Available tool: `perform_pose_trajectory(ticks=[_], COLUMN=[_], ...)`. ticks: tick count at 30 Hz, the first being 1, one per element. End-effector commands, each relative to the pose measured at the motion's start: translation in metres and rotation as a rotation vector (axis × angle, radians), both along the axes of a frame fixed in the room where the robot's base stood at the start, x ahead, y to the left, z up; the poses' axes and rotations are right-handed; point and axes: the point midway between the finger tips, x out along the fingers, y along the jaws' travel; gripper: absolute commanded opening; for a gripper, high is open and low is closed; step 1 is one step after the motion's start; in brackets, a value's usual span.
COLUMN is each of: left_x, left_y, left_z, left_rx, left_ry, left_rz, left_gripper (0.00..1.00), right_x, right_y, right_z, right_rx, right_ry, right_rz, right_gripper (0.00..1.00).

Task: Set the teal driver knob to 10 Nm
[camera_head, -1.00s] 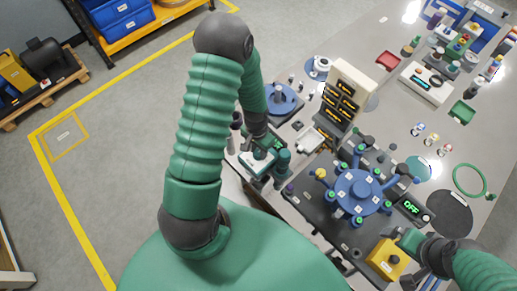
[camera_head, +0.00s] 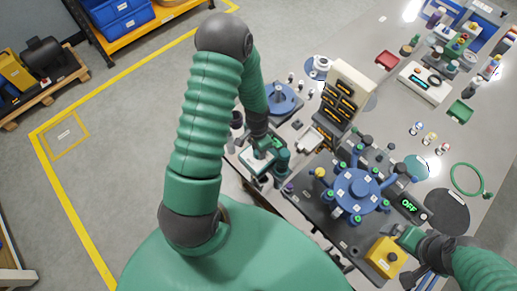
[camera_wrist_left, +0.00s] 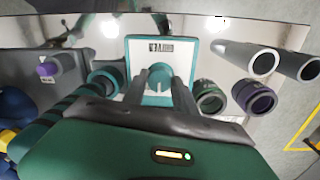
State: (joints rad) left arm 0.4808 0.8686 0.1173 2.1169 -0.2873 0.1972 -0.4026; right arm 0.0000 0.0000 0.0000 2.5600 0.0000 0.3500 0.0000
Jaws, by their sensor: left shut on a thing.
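A white panel in a teal frame (camera_wrist_left: 162,48), with dark characters too small to read, stands in front of my left gripper (camera_wrist_left: 160,76) in the left wrist view. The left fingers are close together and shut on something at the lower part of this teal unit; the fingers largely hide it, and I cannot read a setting. In the head view my left gripper (camera_head: 264,142) is over the teal-framed unit (camera_head: 258,165). A teal cylinder (camera_head: 282,160) stands right beside it. My right gripper (camera_head: 408,238) is by a yellow box (camera_head: 386,257); its fingers are not clear.
A blue rotary carousel (camera_head: 358,191) and a display reading OFF (camera_head: 409,206) are to the right. A rack with dark slots (camera_head: 342,101) stands behind. Dark and green-rimmed cylinders (camera_wrist_left: 254,97) and grey tubes (camera_wrist_left: 262,62) are close right of the left fingers.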

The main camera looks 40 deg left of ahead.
Motion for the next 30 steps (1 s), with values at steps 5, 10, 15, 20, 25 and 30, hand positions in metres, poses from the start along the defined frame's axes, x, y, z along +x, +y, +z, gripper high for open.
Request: perform_pose_trajectory(ticks=[5,10,15,20,25,30], left_x=[0.004,0.002,0.001,0.002,0.003,0.004], left_y=[0.000,0.000,0.000,0.001,0.004,0.007], left_z=[0.001,0.001,0.001,0.014,0.058,0.109], left_rx=[0.001,0.001,0.001,0.001,0.003,0.004], left_ry=[-0.010,-0.007,-0.005,-0.007,-0.009,-0.009], left_rz=[-0.001,0.000,0.001,0.001,0.003,0.002], left_gripper=[0.45,0.55,0.55,0.55,0.55,0.55], right_x=[0.000,0.000,0.000,0.000,0.000,0.000], right_y=[0.000,0.000,0.000,0.000,0.000,0.000], right_z=[0.000,0.000,0.000,0.001,0.004,0.008], right_rx=[0.000,0.000,0.000,0.000,0.000,0.000], right_ry=[0.000,0.000,0.000,0.000,0.000,0.000], right_rz=[0.000,0.000,0.000,0.000,0.000,0.000], right_gripper=[1.00,1.00,1.00,1.00,1.00,1.00])
